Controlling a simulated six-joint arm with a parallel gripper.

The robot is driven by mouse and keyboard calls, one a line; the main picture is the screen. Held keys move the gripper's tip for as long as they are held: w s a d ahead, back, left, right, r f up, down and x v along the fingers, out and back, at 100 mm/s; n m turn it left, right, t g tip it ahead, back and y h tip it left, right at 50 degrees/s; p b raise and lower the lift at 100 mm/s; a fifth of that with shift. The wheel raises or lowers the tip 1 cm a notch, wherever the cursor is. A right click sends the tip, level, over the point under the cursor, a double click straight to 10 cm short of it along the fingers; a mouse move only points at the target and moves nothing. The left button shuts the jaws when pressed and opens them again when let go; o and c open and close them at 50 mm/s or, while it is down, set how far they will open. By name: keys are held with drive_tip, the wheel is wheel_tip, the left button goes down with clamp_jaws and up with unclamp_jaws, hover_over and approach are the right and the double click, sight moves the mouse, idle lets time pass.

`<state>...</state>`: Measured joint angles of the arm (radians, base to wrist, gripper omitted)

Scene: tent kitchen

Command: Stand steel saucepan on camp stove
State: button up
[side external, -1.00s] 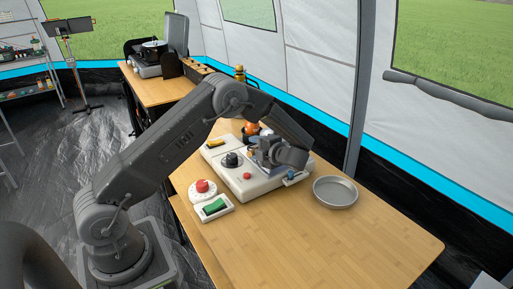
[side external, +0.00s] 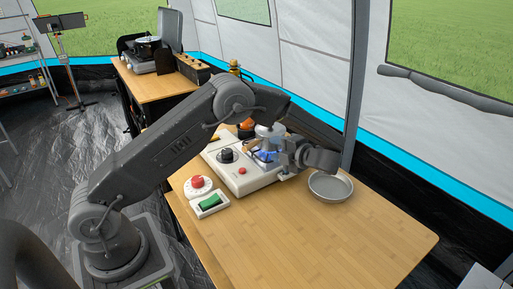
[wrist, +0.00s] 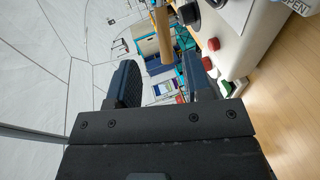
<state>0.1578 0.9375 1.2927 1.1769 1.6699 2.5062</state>
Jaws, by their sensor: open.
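On the back table in the side view, a grey stove-like unit (side external: 146,64) stands beside an upright grey lid and dark side panels. My gripper (side external: 281,151) is open over the right side of the white panel on the near table. A small silver-grey round thing (side external: 268,130) shows just left of it; I cannot tell whether this is the steel saucepan. In the wrist view a tan bar (wrist: 161,45) shows beyond the open jaws (wrist: 160,82), apart from them.
A shallow round metal pan (side external: 330,187) lies on the near table, right of my gripper. The white panel (side external: 240,184) carries a black knob (side external: 226,155) and a red button. A red dial (side external: 198,184) and a green switch (side external: 209,201) lie in front. The table's front right is clear.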

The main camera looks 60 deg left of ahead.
drive_tip(key=s+d+r+n+t+h, duration=0.2)
drive_tip(key=s+d+r+n+h, duration=0.2)
drive_tip(key=s+r+n+h, duration=0.8)
drive_tip(key=s+d+r+n+t+h, duration=0.1)
drive_tip(key=s+d+n+t, duration=0.2)
drive_tip(key=s+n, duration=0.5)
drive_tip(key=s+d+r+n+t+h, duration=0.2)
drive_tip(key=s+n, duration=0.5)
drive_tip(key=n, duration=0.8)
drive_tip(key=shift+s+d+r+t, duration=0.35)
drive_tip(key=shift+d+t, duration=0.25)
drive_tip(key=shift+d, duration=0.6)
